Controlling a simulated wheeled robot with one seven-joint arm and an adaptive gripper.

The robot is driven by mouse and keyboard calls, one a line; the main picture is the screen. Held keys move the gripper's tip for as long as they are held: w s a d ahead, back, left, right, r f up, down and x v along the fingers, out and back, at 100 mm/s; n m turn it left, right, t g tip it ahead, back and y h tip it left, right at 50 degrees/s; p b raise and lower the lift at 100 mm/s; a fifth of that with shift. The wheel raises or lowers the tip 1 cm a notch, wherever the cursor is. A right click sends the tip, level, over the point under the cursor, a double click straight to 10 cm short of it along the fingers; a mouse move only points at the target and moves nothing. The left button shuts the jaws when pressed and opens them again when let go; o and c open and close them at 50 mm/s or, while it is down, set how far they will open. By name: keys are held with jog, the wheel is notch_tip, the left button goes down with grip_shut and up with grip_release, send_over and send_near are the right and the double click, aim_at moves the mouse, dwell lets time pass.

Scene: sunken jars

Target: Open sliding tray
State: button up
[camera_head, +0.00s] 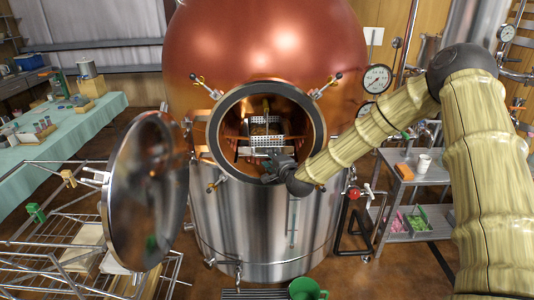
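A perforated metal tray (252,141) shows inside the round opening of a large copper vessel. Brownish contents appear in or behind it, too small to make out. The round hatch door (148,190) stands swung open to the left. My gripper (270,170) is at the lower part of the opening, just below the tray in the picture. It is dark and small, so I cannot tell whether its fingers are open or shut, or whether it touches the tray.
The opening's thick metal rim (228,116) surrounds my gripper, with clamp handles around it. A wire rack (60,240) stands at the left, a grey cart (398,170) at the right. A red-knobbed valve (355,192) sticks out at right.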

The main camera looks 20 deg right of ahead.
jog(key=shift+p+x, duration=0.4)
jog(key=shift+x, duration=1.15)
grip_shut()
